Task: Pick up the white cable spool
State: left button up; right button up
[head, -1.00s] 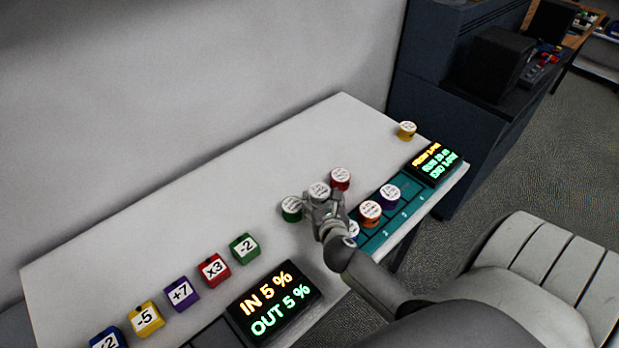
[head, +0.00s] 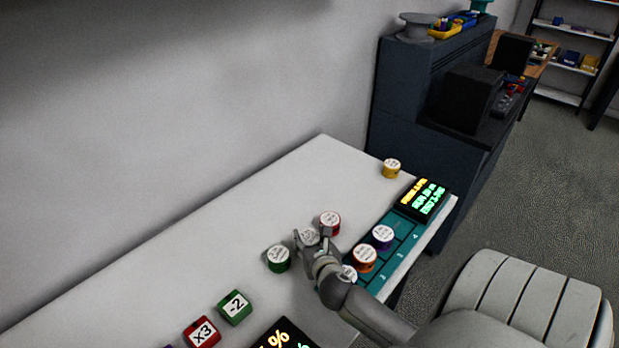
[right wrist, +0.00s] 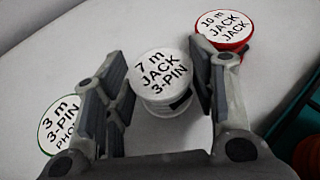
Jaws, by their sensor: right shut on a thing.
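The white cable spool (head: 308,236) stands on the white table between the green and red spools. In the right wrist view its lid (right wrist: 160,72) reads "7 m JACK 3-PIN". My right gripper (head: 313,241) has its fingers on either side of the white spool and is shut on it. The fingers hide part of the spool in the head view. I cannot tell any gap between the spool and the table. My left gripper is not in view.
A green spool (head: 278,259) and a red spool (head: 329,223) stand close beside the gripper. The teal slotted tray (head: 375,283) holds an orange spool (head: 364,259), a purple spool (head: 382,237) and a partly hidden one. A yellow spool (head: 391,168) stands at the far end.

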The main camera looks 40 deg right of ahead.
aim_at(311, 241)
jog(key=shift+f, duration=0.15)
jog(key=shift+c, duration=0.8)
jog(key=shift+r, duration=0.55)
pick_arm(q)
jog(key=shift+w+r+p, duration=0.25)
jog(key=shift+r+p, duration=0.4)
jog(key=shift+p, duration=0.05)
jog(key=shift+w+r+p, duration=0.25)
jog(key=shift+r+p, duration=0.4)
pick_arm(e)
jog(key=shift+r, duration=8.55)
